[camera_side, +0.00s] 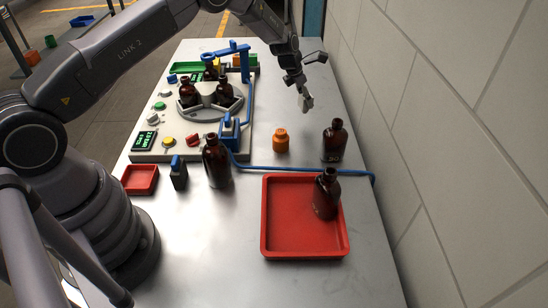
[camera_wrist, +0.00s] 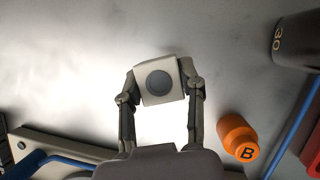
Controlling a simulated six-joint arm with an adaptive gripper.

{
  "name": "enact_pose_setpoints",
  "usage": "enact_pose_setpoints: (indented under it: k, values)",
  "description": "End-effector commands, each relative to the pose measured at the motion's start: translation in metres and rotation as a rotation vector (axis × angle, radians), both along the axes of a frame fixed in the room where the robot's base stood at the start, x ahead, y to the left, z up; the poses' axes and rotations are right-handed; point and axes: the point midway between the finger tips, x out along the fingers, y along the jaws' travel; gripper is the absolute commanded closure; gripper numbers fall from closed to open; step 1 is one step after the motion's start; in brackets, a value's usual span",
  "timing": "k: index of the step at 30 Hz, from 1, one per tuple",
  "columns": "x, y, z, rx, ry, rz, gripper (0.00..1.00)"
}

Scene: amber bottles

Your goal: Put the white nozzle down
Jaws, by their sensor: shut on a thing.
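The white nozzle (camera_wrist: 159,81) is a pale block with a round grey recess, held between the fingers of my gripper (camera_wrist: 160,98) in the wrist view. In the side view the nozzle (camera_side: 306,103) hangs under my gripper (camera_side: 302,88), above the far right part of the metal table (camera_side: 285,75). My gripper is shut on it. In the side view it appears apart from the table top, though the exact height is hard to tell.
An orange bottle (camera_side: 281,141) and an amber bottle (camera_side: 335,142) stand nearest the gripper. A red tray (camera_side: 290,240) holds another amber bottle (camera_side: 326,195). A blue hose (camera_side: 300,168) crosses the table. The machine (camera_side: 205,125) with several bottles stands left. A wall (camera_side: 430,110) borders the right.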

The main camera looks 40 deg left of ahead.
Motion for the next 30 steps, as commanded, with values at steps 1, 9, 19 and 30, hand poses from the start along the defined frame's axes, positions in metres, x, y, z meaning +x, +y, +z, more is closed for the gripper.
enact_pose_setpoints:
  k: [1, 9, 19, 30]
  values:
    - [0.004, 0.000, -0.007, 0.000, 0.001, 0.000, 0.98]
    - [0.005, 0.000, -0.036, 0.000, -0.001, 0.000, 0.98]
    - [0.005, 0.000, -0.039, 0.000, 0.000, 0.000, 0.98]
    - [0.005, 0.000, -0.040, 0.000, 0.000, 0.000, 0.36]
